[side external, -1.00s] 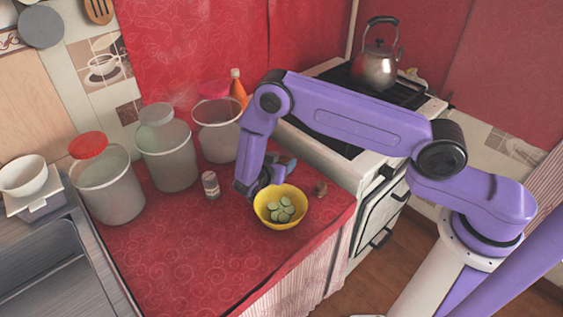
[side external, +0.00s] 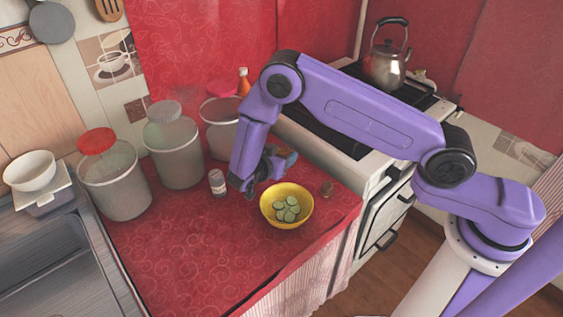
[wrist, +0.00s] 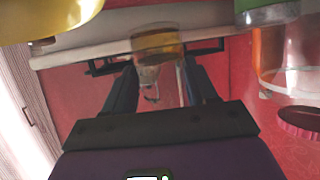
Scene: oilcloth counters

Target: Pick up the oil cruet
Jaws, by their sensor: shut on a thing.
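The oil cruet is a small clear glass vessel with amber oil (wrist: 158,42). It shows in the wrist view between the two dark fingers of my gripper (wrist: 160,72), which is shut on it. In the side view my gripper (side external: 262,172) is over the red counter, just behind and left of the yellow bowl. The cruet is mostly hidden there by my gripper, so I cannot tell how far it is above the cloth.
The yellow bowl (side external: 266,212) holds green slices. A small shaker (side external: 217,183) stands left of my gripper. Several large jars (side external: 174,150) line the back. An orange bottle (side external: 243,82) stands behind them. The stove with a kettle (side external: 384,66) is right. The front left counter is clear.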

